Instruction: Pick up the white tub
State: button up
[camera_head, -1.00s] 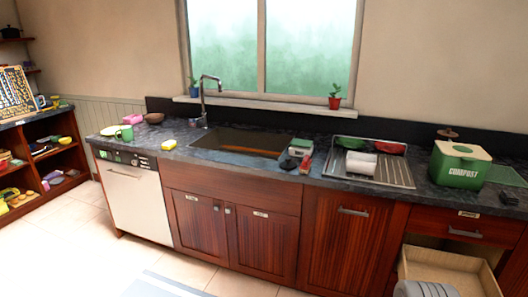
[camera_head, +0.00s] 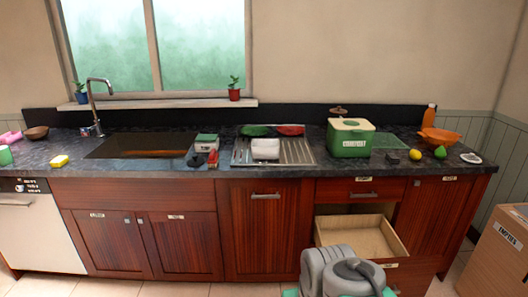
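A small white tub (camera_head: 265,148) stands on the metal draining rack (camera_head: 300,154), right of the sink, in the head view. A green dish and a red dish lie behind it on the rack. The tub is unobstructed from here. My grey arm links show at the bottom, in front of the open drawer. My gripper is not in view, and nothing touches the tub.
An open, empty-looking drawer (camera_head: 360,238) juts out below the counter. A green compost bin (camera_head: 350,139) stands right of the rack. A small green-and-white box (camera_head: 206,142) is left of it. A cardboard box (camera_head: 500,250) stands at far right.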

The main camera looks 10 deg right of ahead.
aim_at(261, 148)
jog(key=u, duration=0.4)
jog(key=i, duration=0.85)
jog(key=u, duration=0.75)
jog(key=i, duration=2)
jog(key=z, duration=0.05)
